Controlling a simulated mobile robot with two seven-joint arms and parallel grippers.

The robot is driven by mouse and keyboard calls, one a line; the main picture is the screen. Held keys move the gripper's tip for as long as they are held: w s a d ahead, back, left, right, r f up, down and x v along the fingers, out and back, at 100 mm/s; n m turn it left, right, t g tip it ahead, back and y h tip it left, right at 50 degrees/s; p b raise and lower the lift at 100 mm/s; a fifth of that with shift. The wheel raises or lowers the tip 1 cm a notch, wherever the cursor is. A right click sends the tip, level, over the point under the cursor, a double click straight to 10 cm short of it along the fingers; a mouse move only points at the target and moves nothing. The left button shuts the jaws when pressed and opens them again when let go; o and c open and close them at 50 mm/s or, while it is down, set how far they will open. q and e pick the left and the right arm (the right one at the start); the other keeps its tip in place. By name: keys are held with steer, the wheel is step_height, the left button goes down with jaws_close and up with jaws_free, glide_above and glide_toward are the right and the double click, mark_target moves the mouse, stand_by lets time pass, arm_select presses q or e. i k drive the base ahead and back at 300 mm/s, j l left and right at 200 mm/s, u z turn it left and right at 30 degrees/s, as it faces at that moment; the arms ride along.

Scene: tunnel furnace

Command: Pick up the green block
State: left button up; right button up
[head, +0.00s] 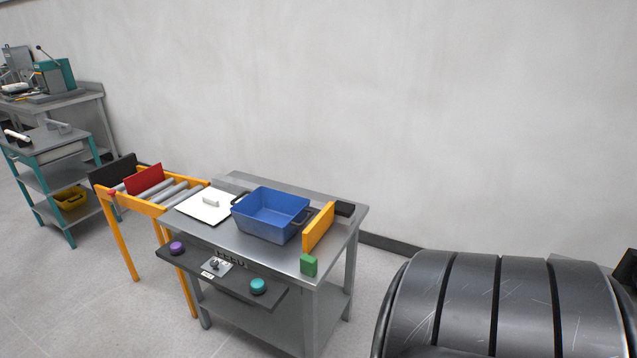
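The green block (308,265) is a small cube at the front right corner of the metal table (285,264). It sits close to the table's edge, just in front of an upright orange panel (318,229). Its top and front faces show, and nothing covers it. Neither of my grippers is in view.
A blue bin (270,215) stands on the table left of the orange panel, with a white board (205,207) beside it. A control shelf with a purple button (176,248) and teal button (258,286) juts out in front. An orange-framed roller stand (150,208) adjoins at left. A dark, banded rounded body (470,300) fills the lower right.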

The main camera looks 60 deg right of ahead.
mark_target(309, 265)
steer(key=z, duration=1.5)
